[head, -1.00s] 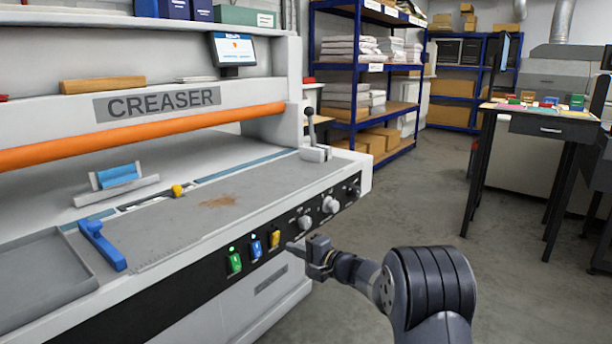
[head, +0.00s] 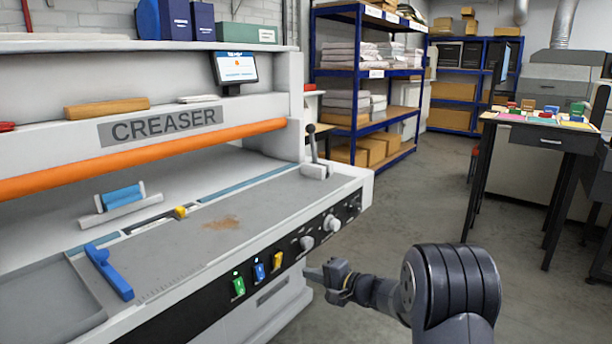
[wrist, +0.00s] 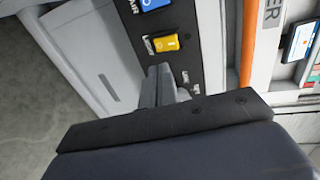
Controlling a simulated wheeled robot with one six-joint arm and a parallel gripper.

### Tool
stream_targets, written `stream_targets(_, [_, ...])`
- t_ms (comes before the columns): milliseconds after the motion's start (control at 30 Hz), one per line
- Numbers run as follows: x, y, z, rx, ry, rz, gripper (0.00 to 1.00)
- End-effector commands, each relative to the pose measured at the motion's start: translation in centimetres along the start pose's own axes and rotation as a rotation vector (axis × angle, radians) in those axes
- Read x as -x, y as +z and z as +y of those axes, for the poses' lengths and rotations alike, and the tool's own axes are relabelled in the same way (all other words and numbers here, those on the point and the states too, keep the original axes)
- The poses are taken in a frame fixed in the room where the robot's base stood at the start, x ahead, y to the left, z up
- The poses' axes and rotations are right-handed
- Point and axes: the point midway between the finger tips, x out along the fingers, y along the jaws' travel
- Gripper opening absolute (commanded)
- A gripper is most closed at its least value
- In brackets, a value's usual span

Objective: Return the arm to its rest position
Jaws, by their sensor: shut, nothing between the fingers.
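My gripper (head: 316,273) is shut and empty in the head view. It stands just off the front panel of the creaser (head: 222,180), to the right of the yellow switch (head: 277,261). In the wrist view my gripper's fingers (wrist: 158,72) are together, below the yellow switch (wrist: 165,42) in the picture. A gap shows between the fingertips and the panel in the head view. My arm reaches in from the lower right.
Green (head: 238,285) and blue (head: 259,271) switches and grey knobs (head: 307,243) line the panel. A lever (head: 313,143) stands at the bed's right end. A side table (head: 535,135) and blue shelving (head: 365,85) stand beyond. The floor (head: 420,205) between is clear.

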Motion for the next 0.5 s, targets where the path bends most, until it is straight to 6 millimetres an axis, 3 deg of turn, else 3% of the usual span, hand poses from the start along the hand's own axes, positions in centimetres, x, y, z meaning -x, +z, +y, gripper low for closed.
stream_targets(167, [1.23, -0.01, -0.04, 0.000, -0.001, 0.000, 0.00])
stream_targets(500, [1.36, 0.01, -0.06, 0.000, -0.001, 0.000, 0.00])
